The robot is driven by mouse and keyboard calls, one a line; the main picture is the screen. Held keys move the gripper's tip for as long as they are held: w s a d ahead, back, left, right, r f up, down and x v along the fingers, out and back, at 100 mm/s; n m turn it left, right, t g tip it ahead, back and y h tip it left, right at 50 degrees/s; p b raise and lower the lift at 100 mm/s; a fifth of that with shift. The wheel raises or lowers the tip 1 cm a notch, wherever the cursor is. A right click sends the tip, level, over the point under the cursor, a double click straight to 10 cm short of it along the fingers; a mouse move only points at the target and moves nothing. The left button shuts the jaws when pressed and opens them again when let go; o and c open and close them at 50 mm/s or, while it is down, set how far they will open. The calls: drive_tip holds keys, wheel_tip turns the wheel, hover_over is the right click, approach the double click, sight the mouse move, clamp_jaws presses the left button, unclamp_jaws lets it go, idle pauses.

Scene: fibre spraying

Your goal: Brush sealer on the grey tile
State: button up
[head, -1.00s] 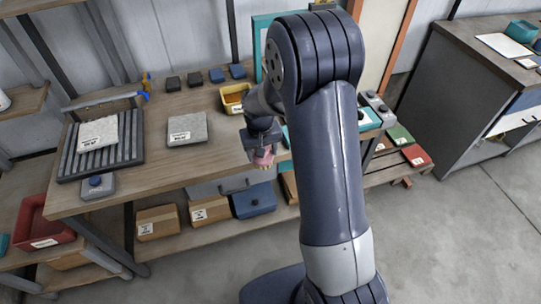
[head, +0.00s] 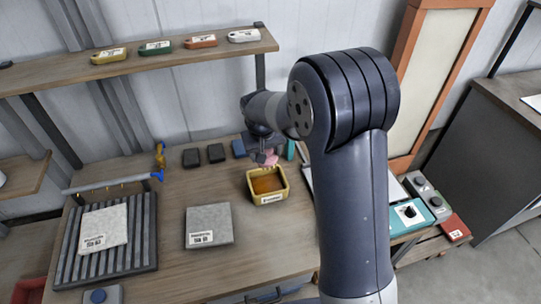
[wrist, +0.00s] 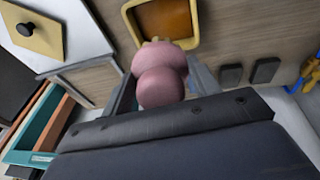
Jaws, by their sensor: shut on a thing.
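A grey tile (head: 209,225) with a label lies flat on the workbench, left of the yellow tray. A paler, speckled tile (head: 103,228) lies on the dark ribbed rack (head: 145,245) farther left. The yellow tray (head: 254,193) holds amber liquid and also shows at the top of the wrist view (wrist: 192,38). My gripper (head: 268,154) is shut on a pink, rounded handle, apparently the brush (wrist: 161,77), at the tray's back edge. The brush's tip reaches toward the tray in the wrist view; its bristles are mostly hidden, and I cannot tell whether they touch the liquid.
Several small dark blocks (head: 215,153) stand at the back of the bench. A blue-handled bar (head: 115,183) runs behind the rack. A shelf (head: 140,58) with coloured tags hangs above. Bench space around the grey tile is clear.

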drive_tip(key=shift+s+a+f+b+x, duration=0.15)
drive_tip(key=shift+s+b+x, duration=0.3)
drive_tip(key=shift+b+x, duration=1.35)
drive_tip(key=shift+s+a+f+b+x, duration=0.15)
drive_tip(key=shift+s+b+x, duration=0.3)
drive_tip(key=shift+b+x, duration=1.35)
drive_tip(key=shift+s+a+f+b+x, duration=0.15)
drive_tip(key=shift+s+b+x, duration=0.6)
drive_tip(key=shift+x, duration=1.7)
drive_tip(key=shift+w+r, duration=0.15)
drive_tip(key=shift+w, duration=0.1)
drive_tip(key=shift+w+d+r+p+v, duration=0.15)
drive_tip(key=shift+w+p+v, duration=0.25)
drive_tip(key=shift+p+v, duration=1)
drive_tip(key=shift+w+d+r+p+v, duration=0.15)
drive_tip(key=shift+w+p+v, duration=0.4)
drive_tip(key=shift+v, duration=1.45)
drive_tip(key=shift+w+d+p+v, duration=0.2)
drive_tip(key=shift+p+v, duration=1)
drive_tip(key=shift+v, duration=0.5)
drive_tip(key=shift+a, duration=0.1)
